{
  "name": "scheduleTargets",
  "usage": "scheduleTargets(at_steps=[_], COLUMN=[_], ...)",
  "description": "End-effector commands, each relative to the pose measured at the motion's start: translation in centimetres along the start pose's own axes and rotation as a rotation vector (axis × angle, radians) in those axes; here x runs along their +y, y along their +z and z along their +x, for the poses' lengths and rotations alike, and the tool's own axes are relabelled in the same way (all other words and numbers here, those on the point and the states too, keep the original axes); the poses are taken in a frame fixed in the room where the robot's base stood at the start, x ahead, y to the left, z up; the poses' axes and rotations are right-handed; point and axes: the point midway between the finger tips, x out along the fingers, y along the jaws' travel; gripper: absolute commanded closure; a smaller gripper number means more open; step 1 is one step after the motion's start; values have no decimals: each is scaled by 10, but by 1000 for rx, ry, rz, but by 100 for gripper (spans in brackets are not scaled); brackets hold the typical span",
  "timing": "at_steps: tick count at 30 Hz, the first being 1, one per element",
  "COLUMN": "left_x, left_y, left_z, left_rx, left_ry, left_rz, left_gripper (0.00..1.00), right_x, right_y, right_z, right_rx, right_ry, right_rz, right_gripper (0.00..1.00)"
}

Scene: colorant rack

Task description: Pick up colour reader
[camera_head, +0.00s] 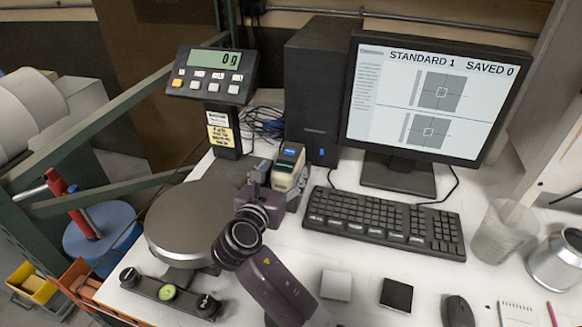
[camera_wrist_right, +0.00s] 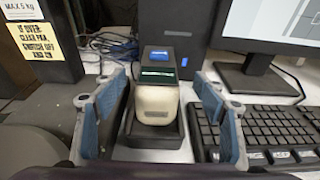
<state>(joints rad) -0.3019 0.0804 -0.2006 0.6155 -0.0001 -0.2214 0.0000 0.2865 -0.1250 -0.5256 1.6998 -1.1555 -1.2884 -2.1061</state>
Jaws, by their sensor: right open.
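In the right wrist view, the colour reader (camera_wrist_right: 156,100) stands upright in a black cradle (camera_wrist_right: 152,139), between my right gripper's two blue-padded fingers. My right gripper (camera_head: 279,176) is open, with a finger on each side of the reader. In the wrist view a gap shows on both sides, so the fingers look apart from it. The gripper's body hides part of the cradle in the head view. My left gripper is not in view.
A black computer tower (camera_head: 318,85) stands close behind the reader. A keyboard (camera_head: 385,222) lies close on the right, below the monitor (camera_head: 432,95). A scale with a round plate (camera_head: 192,222) and a display post (camera_head: 222,130) is on the left. Loose cables lie behind.

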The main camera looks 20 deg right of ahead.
Motion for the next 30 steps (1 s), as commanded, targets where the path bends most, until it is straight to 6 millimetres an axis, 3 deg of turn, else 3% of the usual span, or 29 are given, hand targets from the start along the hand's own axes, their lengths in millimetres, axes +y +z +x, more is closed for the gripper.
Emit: scheduleTargets(at_steps=[15,25,30], left_x=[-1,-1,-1], left_y=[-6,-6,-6], left_z=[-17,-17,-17], left_rx=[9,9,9], left_ry=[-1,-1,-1], left_rz=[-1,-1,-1], left_gripper=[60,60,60], right_x=[2,3,3], right_y=[-2,-4,-4], right_z=[63,71,71], right_rx=[0,0,0], right_ry=[-2,0,0], right_rz=[-1,0,0], right_gripper=[35,35,52])
